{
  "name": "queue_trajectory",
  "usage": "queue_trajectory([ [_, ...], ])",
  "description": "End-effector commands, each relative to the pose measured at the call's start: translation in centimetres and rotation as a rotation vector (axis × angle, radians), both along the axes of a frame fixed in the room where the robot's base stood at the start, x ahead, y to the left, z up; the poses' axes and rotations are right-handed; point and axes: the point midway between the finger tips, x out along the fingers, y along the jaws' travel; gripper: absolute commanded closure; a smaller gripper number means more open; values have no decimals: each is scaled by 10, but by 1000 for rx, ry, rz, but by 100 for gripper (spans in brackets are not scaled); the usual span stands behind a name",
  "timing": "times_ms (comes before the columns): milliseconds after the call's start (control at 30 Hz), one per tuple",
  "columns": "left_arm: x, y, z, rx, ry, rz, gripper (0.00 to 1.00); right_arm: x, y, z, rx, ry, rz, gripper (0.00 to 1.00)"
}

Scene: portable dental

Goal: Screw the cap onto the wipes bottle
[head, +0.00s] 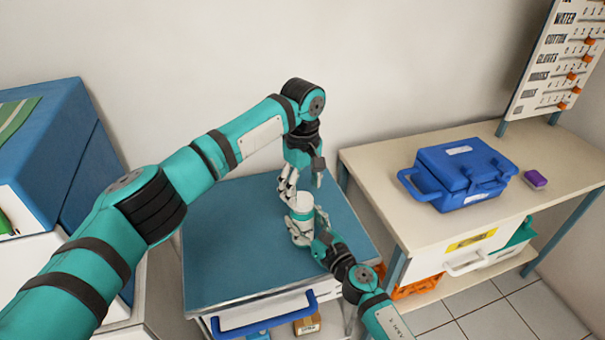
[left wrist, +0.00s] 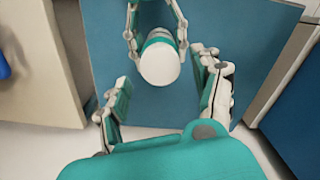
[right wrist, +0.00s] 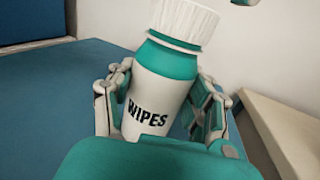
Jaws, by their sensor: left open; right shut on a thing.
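The wipes bottle (right wrist: 160,95) is white and teal with the word WIPES on it, and it stands on the blue top of the cart in the head view (head: 303,227). Its white ribbed cap (right wrist: 185,20) sits on the bottle's neck; how tightly, I cannot tell. My right gripper (head: 308,238) is shut on the bottle's body, with a finger on either side in the right wrist view (right wrist: 160,105). My left gripper (head: 304,183) is open and points down just above the cap. In the left wrist view the cap (left wrist: 160,64) lies beyond its parted fingers (left wrist: 163,92).
The blue cart top (head: 225,250) is otherwise clear. A wooden-topped table (head: 400,165) to the right bears a blue case (head: 460,175) and a purple block (head: 535,180). A blue cabinet (head: 60,150) stands at the left. A label board (head: 555,60) rises at the right.

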Motion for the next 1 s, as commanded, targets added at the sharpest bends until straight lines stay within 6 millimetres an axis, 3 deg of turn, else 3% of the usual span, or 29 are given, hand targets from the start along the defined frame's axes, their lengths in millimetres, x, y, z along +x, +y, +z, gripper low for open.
queue_trajectory([
  [233, 0, 0, -29, -1, 1, 0, 34, 0, 0, 0, 0, 0, 0, 100],
  [600, 0, 0, -34, -1, 0, 0, 34, 0, 0, 0, 0, 0, 0, 100],
  [1000, 0, 0, -34, 0, 0, 0, 85, 0, 0, 0, 0, 0, 0, 100],
])
